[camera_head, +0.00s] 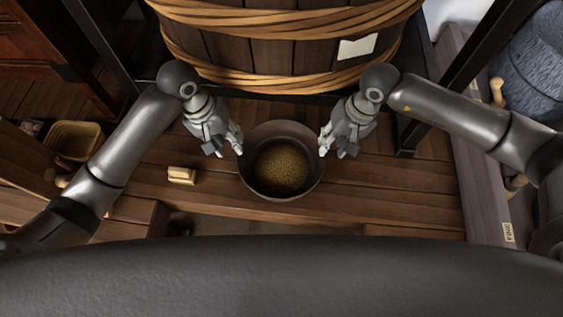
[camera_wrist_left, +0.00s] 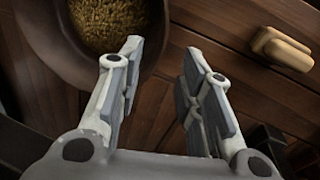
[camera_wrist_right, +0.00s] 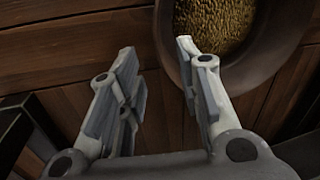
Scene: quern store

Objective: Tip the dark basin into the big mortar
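The dark basin (camera_head: 257,185) sits upright on the wooden boards at the middle of the head view, with golden grain (camera_head: 281,168) in it. My left gripper (camera_head: 230,149) is open at its left rim, and my right gripper (camera_head: 332,148) is open at its right rim. The basin also shows in the left wrist view (camera_wrist_left: 150,52) and the right wrist view (camera_wrist_right: 172,50), partly behind one finger in each. I cannot tell whether the fingers touch it. No big mortar can be made out for certain.
A big wooden tub (camera_head: 290,58) with woven hoops stands just behind the basin. A small pale block (camera_head: 181,175) lies on the boards to the left. A yellowish square container (camera_head: 75,139) is far left. A blue-grey rough mass (camera_head: 540,60) is at upper right.

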